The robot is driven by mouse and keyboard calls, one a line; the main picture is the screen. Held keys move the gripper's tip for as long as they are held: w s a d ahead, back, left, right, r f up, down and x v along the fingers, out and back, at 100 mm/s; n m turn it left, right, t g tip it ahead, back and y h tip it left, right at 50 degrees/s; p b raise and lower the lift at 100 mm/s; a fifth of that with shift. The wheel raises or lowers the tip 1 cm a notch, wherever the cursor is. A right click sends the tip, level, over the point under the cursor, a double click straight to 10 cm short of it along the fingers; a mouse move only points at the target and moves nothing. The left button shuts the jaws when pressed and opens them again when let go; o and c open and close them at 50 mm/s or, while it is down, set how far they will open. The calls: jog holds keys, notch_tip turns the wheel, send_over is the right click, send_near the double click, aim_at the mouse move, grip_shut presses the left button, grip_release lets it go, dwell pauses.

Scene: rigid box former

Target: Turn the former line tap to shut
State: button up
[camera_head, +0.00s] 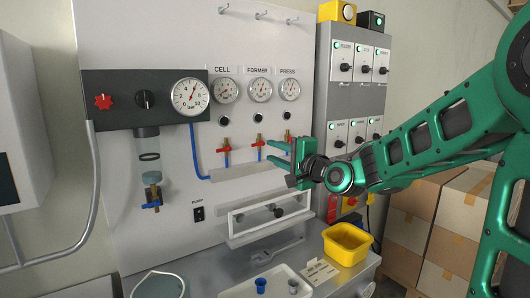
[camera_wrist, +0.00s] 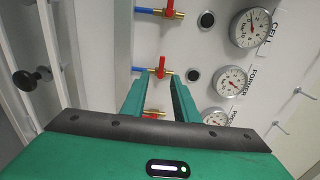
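The former line tap is the middle of three small brass taps with red handles, below the gauge labelled FORMER (camera_head: 260,90). In the head view this tap (camera_head: 259,143) is just left of my fingertips. In the wrist view its red handle (camera_wrist: 161,67) shows between and just beyond the fingertips, lying crosswise to its blue pipe. My gripper (camera_head: 272,151) is open and empty, its two green fingers apart. It also shows in the wrist view (camera_wrist: 157,82). I cannot tell whether a finger touches the handle.
The cell tap (camera_head: 225,147) stands to the left. The press tap (camera_wrist: 153,113) is partly behind my gripper in the wrist view. A white rack (camera_head: 270,216) juts out below. A yellow bin (camera_head: 347,243) and a white tray (camera_head: 275,282) are on the bench.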

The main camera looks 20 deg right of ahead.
jog(key=shift+v, duration=2)
jog(key=shift+d+f, duration=0.1)
